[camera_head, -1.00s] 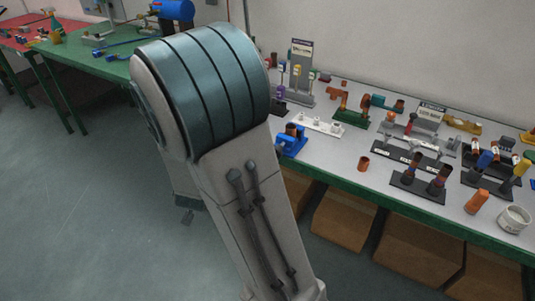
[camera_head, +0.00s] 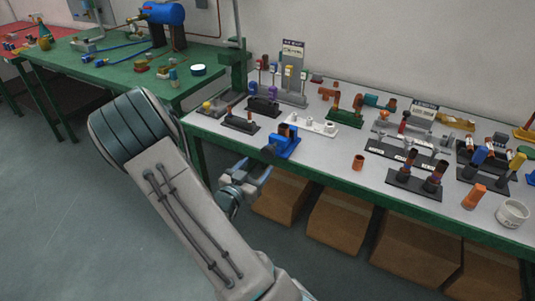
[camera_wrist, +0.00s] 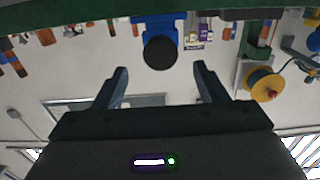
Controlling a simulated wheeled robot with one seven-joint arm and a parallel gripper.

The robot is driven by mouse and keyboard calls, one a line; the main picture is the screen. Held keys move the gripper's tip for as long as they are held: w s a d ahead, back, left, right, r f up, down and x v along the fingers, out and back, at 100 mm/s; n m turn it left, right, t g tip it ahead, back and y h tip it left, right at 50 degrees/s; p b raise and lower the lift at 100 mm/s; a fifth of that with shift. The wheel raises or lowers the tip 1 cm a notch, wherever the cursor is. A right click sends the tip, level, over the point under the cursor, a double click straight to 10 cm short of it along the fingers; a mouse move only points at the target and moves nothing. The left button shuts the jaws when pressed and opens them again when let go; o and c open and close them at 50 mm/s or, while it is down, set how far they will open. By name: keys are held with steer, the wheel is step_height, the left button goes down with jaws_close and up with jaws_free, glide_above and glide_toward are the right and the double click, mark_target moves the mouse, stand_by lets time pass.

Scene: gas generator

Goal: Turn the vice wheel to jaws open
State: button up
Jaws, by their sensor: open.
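A blue vice (camera_head: 286,139) stands at the front edge of the grey-topped table, near its left part. A dark round piece faces outward at its front, which looks like the wheel (camera_head: 268,152). My gripper (camera_head: 258,168) is in front of the table edge, just below and left of the vice, apart from it as far as I can tell. In the wrist view, which looks upside down, the blue vice (camera_wrist: 160,25) and its dark round wheel (camera_wrist: 160,54) lie ahead, between the lines of my two spread fingers (camera_wrist: 161,72). Nothing is between the fingers.
Close to the vice are a white fixture (camera_head: 312,127) and a dark fixture (camera_head: 240,123). An orange cylinder (camera_head: 358,161) stands to the right. Brown boxes (camera_head: 280,197) sit under the table. A green table (camera_head: 110,68) is at the back left.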

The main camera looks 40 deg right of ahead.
mark_target(266, 155)
steer(key=x, duration=0.8)
steer(key=c, duration=1)
